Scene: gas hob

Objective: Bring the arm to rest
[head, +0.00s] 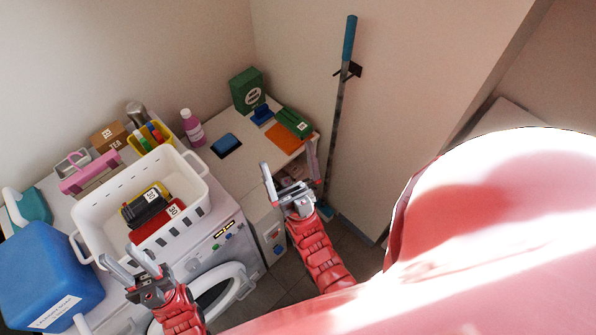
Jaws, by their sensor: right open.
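My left gripper (118,256) is at the lower left, in front of the white basket's near corner. Its two fingers stand apart with nothing visible between them. My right gripper (286,176) is near the middle, in front of the low white cabinet. It is open and empty. Both red arms reach up from the bottom of the view. I cannot tell whether the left fingers touch the basket.
A white basket (90,222) with red and dark packs stands on the washing machine (228,222), whose round door is open below. A blue container (48,272) is at left. A blue-handled pole (345,75) stands against the wall. Floor (345,246) shows right of my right arm.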

